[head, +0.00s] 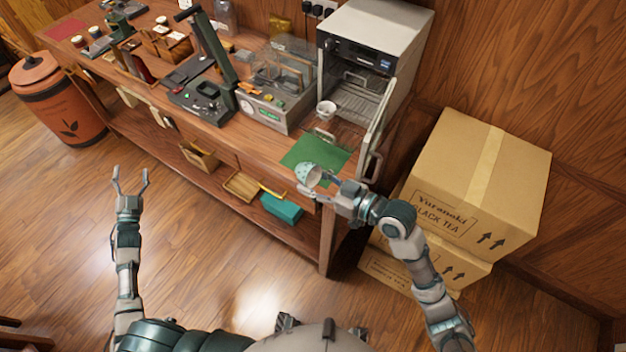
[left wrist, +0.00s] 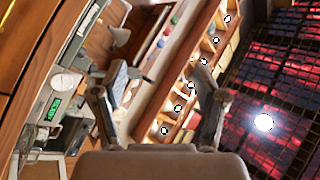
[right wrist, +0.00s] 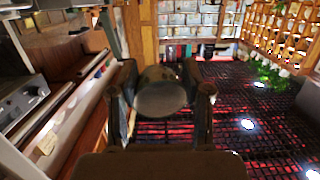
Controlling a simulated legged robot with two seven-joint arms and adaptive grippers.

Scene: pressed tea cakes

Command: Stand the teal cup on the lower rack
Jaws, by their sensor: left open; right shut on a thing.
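In the right wrist view the cup (right wrist: 160,92) sits between the two fingers. The cabinet (head: 375,45) stands open at the table's right end, with wire racks (head: 362,92) inside. The lower rack is hard to make out from this angle. My left gripper (head: 130,186) is open and empty above the floor, left of the table's front.
The open glass door (head: 382,125) juts forward on the cabinet's right side. A green mat (head: 316,153) lies before the cabinet.

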